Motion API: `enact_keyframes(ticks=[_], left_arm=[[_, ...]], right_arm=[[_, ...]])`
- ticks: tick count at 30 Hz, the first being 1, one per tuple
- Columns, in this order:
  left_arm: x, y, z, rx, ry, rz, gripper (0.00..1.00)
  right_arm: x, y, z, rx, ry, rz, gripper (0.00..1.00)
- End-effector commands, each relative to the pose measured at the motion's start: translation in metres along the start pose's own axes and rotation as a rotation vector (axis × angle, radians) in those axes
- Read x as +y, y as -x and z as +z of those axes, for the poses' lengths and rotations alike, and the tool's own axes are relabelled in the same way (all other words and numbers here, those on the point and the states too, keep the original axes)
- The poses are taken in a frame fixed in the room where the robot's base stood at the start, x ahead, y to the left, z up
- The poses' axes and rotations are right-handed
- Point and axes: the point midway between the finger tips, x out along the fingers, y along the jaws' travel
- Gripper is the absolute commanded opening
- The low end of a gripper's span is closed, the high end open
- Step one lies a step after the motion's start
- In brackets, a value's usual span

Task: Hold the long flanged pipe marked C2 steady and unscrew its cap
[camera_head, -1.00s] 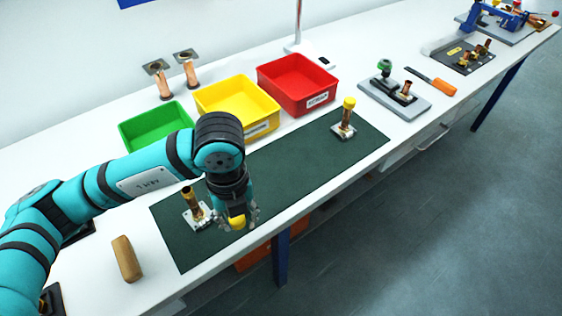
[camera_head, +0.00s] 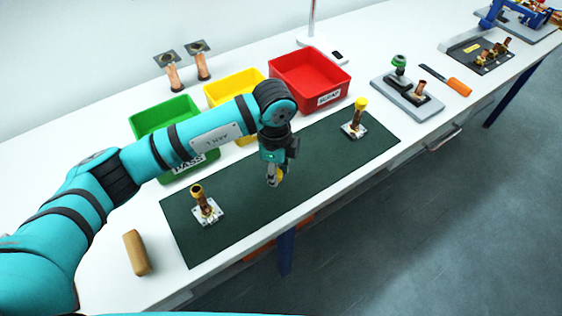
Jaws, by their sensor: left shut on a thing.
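My left gripper (camera_head: 272,182) is over the middle of the dark green mat (camera_head: 240,220). It is shut on a small yellow cap (camera_head: 278,178), partly hidden by the fingers. A copper-coloured pipe (camera_head: 203,203) with no yellow cap stands upright on a light flanged plate at the mat's left part, apart from the gripper. A second flanged pipe (camera_head: 355,122) stands at the mat's right end with a yellow cap on top. Markings on the pipes are too small to read, so I cannot tell which is C2. My right gripper is out of view.
Green (camera_head: 140,128), yellow (camera_head: 212,95) and red (camera_head: 345,78) bins stand behind the mat; my arm covers part of the first two. A tan block (camera_head: 136,253) lies left of the mat. A grey fixture (camera_head: 405,103) and an orange-handled tool (camera_head: 459,87) lie to the right.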

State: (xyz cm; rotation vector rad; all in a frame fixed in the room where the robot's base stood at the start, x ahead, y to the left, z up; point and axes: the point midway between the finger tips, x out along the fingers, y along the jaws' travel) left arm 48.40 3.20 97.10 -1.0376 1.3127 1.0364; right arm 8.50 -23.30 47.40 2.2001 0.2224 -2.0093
Motion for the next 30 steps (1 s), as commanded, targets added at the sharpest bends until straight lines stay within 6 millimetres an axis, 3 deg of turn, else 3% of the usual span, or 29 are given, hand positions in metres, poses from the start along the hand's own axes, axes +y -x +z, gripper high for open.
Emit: enact_keyframes(ticks=[3,8,18,30], left_arm=[[-0.024,0.0,-0.001,-0.001,0.001,0.001,0.0],[-0.038,-0.003,0.0,0.0,-0.001,0.001,0.0],[-0.039,-0.037,0.0,-0.001,-0.001,0.002,0.0],[-0.039,-0.045,0.001,0.0,-0.001,0.001,0.0]], right_arm=[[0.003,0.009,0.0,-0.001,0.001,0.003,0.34],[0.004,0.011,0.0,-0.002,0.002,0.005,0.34],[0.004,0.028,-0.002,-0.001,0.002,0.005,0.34],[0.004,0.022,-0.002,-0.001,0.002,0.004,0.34]])
